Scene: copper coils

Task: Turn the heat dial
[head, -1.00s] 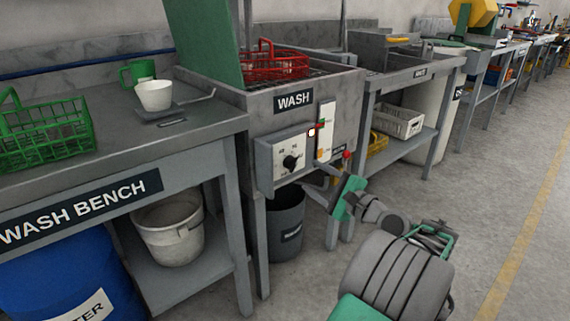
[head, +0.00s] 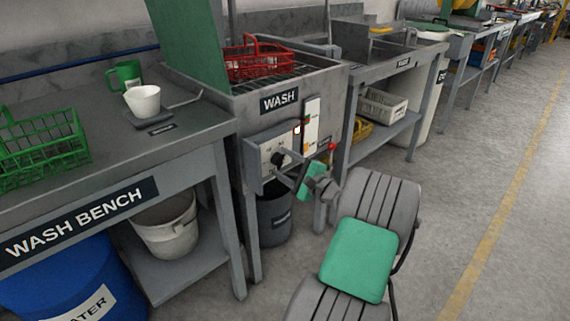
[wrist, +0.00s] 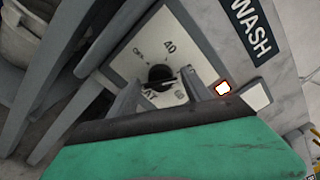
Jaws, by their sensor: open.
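The heat dial is a round black knob (head: 278,159) on a pale scale plate in a grey control box on the front of the wash station. In the wrist view the knob (wrist: 160,77) sits in the middle, with marks such as 40 and 60 on the plate around it. My gripper (head: 287,168) is open at the control box. In the wrist view the fingers of my gripper (wrist: 160,86) stand on either side of the knob, with a gap on each side. I cannot tell whether the fingertips reach past the knob's face.
A red-topped part (head: 332,146) sticks out right of the box. The wash bench (head: 195,165) stands close on the left, and a bucket (head: 274,218) is below the box. The floor at the right is clear.

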